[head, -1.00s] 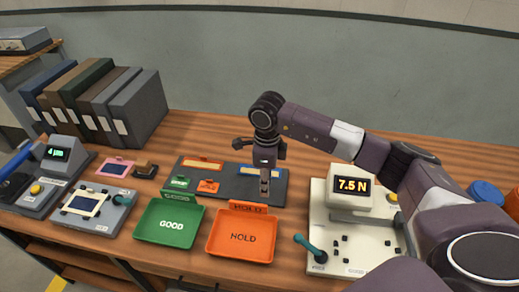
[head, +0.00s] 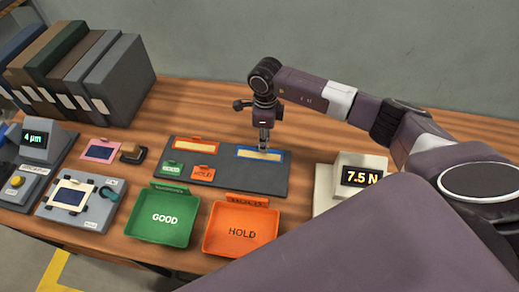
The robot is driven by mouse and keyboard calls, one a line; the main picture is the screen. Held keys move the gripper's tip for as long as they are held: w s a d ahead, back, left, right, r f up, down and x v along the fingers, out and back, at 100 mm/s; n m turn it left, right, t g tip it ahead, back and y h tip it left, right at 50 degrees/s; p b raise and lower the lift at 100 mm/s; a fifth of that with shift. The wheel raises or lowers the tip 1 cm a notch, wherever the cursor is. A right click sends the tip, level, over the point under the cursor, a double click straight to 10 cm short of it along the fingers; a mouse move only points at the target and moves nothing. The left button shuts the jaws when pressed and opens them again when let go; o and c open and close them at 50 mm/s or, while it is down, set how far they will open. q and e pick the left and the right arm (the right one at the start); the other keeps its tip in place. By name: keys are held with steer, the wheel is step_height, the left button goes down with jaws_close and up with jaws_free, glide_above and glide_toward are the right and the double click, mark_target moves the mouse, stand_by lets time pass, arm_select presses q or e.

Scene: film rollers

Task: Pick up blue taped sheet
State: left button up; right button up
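The blue taped sheet (head: 274,156), pale with a blue border, lies on the right part of the dark grey mat (head: 232,180). My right gripper (head: 264,148) points straight down over the sheet's upper middle and hides a small part of it. Its fingertips are at or just above the sheet; I cannot tell whether they touch it. The fingers look close together, but whether they are open or shut on the edge is too small to tell. My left gripper is not in view.
An orange-bordered sheet (head: 195,144) and small green and orange tags lie on the mat. In front stand a green GOOD tray (head: 163,240) and an orange HOLD tray (head: 240,252). A 7.5 N gauge (head: 325,190) is at right, partly behind my arm. Binders (head: 115,80) stand back left.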

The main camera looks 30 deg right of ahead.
steer(key=shift+w+f, duration=0.1)
steer(key=shift+f, duration=0.95)
jaws_close()
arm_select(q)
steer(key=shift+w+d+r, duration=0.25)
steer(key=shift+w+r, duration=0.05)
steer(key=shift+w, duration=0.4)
